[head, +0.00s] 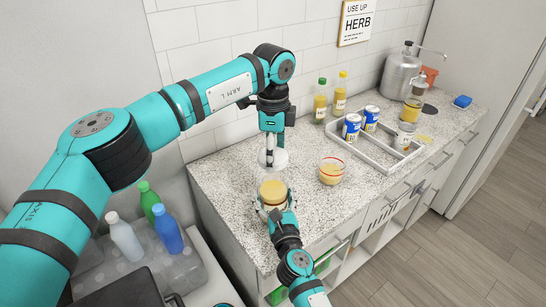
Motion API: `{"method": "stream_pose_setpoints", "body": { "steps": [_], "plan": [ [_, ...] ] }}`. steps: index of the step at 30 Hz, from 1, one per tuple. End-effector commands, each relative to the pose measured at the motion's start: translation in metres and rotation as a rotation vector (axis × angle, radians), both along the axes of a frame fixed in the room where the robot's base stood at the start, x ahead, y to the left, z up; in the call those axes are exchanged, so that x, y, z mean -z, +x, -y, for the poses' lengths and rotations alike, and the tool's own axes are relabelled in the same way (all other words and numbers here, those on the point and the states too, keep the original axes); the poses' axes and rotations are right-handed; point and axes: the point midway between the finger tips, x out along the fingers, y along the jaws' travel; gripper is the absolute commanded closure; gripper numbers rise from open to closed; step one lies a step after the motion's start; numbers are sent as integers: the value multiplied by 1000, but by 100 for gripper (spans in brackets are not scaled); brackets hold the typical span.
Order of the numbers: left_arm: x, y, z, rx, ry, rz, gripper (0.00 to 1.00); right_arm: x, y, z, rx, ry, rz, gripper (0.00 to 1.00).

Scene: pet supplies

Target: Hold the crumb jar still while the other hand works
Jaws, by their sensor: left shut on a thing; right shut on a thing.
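The crumb jar (272,189), a clear jar with tan contents, stands upright on the speckled counter near its front left. My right gripper (272,204) comes from the front and is shut around the jar's lower part, its fingers hiding some of the wall. My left gripper (270,152) points down above the jar and is shut on a pale, see-through round lid (280,159). The lid is apart from the jar, a little above and behind it in the picture. The fingertips on the lid are small and partly unclear.
A glass bowl (331,172) with a red rim and yellowish contents stands right of the jar. A grey divided tray (388,160) holds blue cans and a jar. Counter (222,180) left of the jar is clear.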

Motion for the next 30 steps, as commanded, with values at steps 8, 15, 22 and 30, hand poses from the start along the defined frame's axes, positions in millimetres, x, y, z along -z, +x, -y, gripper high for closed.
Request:
{"method": "stream_pose_setpoints", "body": {
  "steps": [8, 15, 22, 30],
  "plan": [
    [0, 0, 0, 0, 0, 0, 73, 0, 0, 0, 0, 0, 0, 0],
    [0, 0, 0, 0, 0, 0, 73, 0, -1, 0, 0, 0, 0, 0],
    [0, 0, 0, 0, 0, 0, 73, 2, -25, 6, 0, 0, -2, 0],
    [0, 0, 0, 0, 0, 0, 73, 1, -82, 18, 0, 1, -3, 0]
  ]
}}
